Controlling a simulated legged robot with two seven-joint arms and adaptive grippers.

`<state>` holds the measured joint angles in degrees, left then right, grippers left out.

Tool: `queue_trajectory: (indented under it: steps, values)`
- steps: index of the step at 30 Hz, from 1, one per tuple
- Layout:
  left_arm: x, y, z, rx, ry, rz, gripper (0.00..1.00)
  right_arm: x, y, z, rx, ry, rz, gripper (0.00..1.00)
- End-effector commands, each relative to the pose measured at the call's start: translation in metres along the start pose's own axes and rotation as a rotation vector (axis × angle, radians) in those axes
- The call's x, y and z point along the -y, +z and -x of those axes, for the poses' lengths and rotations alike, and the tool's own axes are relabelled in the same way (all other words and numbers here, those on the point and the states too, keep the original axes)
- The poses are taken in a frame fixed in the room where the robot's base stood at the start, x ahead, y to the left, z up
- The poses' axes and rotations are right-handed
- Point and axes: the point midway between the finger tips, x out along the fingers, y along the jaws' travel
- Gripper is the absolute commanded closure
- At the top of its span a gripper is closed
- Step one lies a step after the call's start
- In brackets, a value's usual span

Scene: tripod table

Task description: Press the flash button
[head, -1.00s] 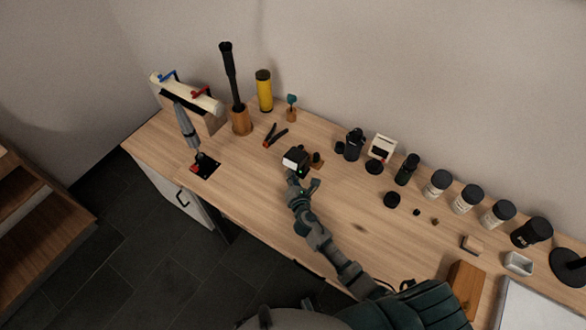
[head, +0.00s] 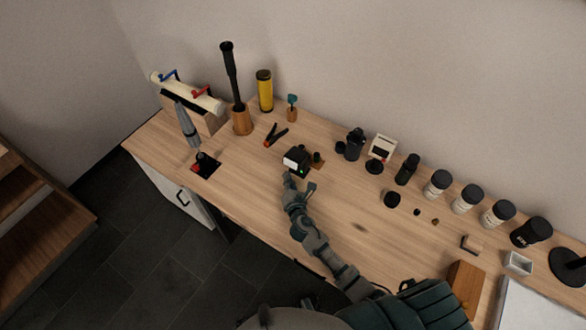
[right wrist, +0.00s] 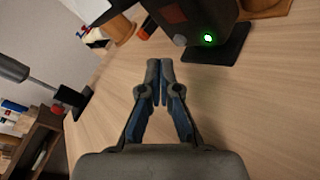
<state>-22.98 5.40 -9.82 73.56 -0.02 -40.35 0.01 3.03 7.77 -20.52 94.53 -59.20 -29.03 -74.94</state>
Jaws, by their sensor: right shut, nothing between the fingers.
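The flash is a dark box with a white front (head: 294,161) standing on the wooden table. It shows from close by at the top of the right wrist view (right wrist: 200,20), partly cut off. A green light (right wrist: 208,38) glows low on it, with a small grey round knob (right wrist: 180,41) beside it. Which of these is the button, I cannot tell for certain. My right gripper (right wrist: 160,65) is shut and empty, its fingertips a little apart from the flash on the near side. In the head view the right gripper (head: 290,176) is just below the flash. My left gripper is not in view.
Orange-handled pliers (head: 276,134) lie behind the flash. A yellow cylinder (head: 265,92) and a black rod in a wooden holder (head: 241,121) stand further back. Jars (head: 438,184) and black parts line the right side. The table left of my arm is mostly clear.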

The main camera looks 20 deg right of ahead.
Motion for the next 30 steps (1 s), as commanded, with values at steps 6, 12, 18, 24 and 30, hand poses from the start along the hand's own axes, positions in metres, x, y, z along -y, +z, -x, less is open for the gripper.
queue_trajectory:
  steps: [6, 12, 18, 24, 30]
  values:
    - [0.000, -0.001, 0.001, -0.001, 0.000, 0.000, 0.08, -0.013, -0.013, 0.018, -0.002, 0.000, -0.002, 1.00]
    - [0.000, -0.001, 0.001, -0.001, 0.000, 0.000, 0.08, -0.023, -0.023, 0.031, -0.002, 0.000, -0.002, 1.00]
    - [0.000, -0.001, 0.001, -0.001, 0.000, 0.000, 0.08, -0.026, -0.026, 0.035, 0.000, 0.000, -0.001, 1.00]
    - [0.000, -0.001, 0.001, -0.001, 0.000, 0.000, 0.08, -0.026, -0.026, 0.035, 0.000, 0.000, -0.001, 1.00]
    - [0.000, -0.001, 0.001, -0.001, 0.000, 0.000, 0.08, -0.026, -0.025, 0.035, 0.000, 0.001, 0.000, 1.00]
